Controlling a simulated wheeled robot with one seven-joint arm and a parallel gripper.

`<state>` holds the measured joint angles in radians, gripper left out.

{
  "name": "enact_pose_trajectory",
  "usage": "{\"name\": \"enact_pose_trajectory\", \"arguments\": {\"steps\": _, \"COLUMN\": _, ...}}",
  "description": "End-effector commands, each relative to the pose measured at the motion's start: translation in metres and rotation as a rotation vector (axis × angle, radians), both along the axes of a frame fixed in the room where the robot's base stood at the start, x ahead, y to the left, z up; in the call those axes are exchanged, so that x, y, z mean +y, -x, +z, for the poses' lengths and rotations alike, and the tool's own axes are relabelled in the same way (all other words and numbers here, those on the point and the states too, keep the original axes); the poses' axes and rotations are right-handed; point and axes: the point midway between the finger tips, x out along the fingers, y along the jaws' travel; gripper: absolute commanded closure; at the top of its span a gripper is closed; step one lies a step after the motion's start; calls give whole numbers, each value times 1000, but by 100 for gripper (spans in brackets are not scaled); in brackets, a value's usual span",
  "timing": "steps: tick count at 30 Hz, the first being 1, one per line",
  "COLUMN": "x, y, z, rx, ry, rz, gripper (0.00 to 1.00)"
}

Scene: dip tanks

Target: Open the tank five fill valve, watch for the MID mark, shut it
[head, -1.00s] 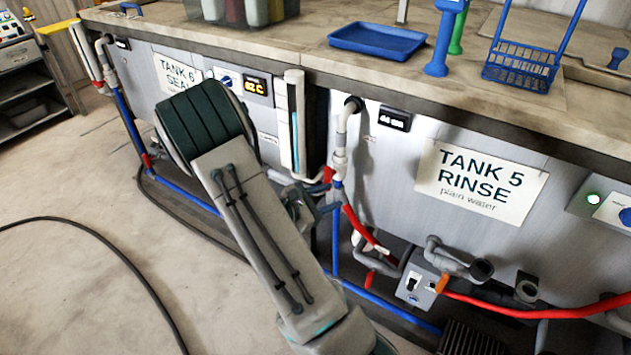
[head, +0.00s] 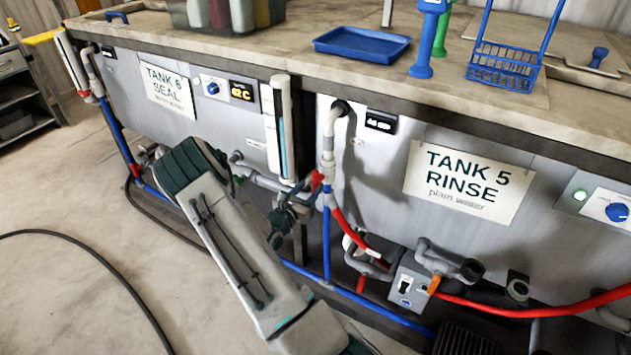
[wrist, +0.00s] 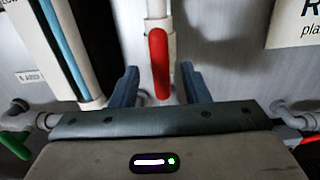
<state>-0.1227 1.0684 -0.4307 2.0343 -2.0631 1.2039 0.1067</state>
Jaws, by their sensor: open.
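The Tank 5 fill valve shows as a red lever (head: 317,180) on the grey and blue pipe at the left end of the Tank 5 front. In the wrist view the red lever (wrist: 159,62) stands in front of the white pipe. My gripper (wrist: 160,84) is open, with one blue-grey finger on each side of the lever's lower end; I cannot tell whether they touch it. In the head view my gripper (head: 287,208) is close below the lever, partly hidden by my arm. A sight tube (head: 283,125) with a blue column stands left of the valve; its marks are not readable.
The Tank 5 sign (head: 468,182) hangs right of the valve. A red hose (head: 530,305) and a switch box (head: 408,285) sit low at right. Blue pipes run near the floor. A green handle (wrist: 15,145) shows at lower left in the wrist view. Open floor lies left.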

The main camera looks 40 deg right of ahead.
Motion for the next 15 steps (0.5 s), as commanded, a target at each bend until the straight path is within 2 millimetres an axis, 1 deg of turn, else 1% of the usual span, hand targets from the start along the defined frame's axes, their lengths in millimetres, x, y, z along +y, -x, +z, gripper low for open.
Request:
{"name": "enact_pose_trajectory", "arguments": {"steps": 1, "x": -10, "y": -4, "z": 0, "rx": -1, "ry": 0, "rz": -2, "gripper": 58}}
{"name": "enact_pose_trajectory", "arguments": {"steps": 3, "x": -21, "y": -8, "z": 0, "rx": -2, "ry": -1, "rz": -3, "gripper": 58}}
{"name": "enact_pose_trajectory", "arguments": {"steps": 6, "x": -33, "y": -14, "z": 0, "rx": -1, "ry": 0, "rz": -1, "gripper": 58}}
{"name": "enact_pose_trajectory", "arguments": {"steps": 10, "x": -43, "y": -18, "z": 0, "rx": 0, "ry": -1, "rz": -1, "gripper": 58}}
{"name": "enact_pose_trajectory", "arguments": {"steps": 15, "x": -47, "y": -20, "z": 0, "rx": 0, "ry": -1, "rz": 0, "gripper": 58}}
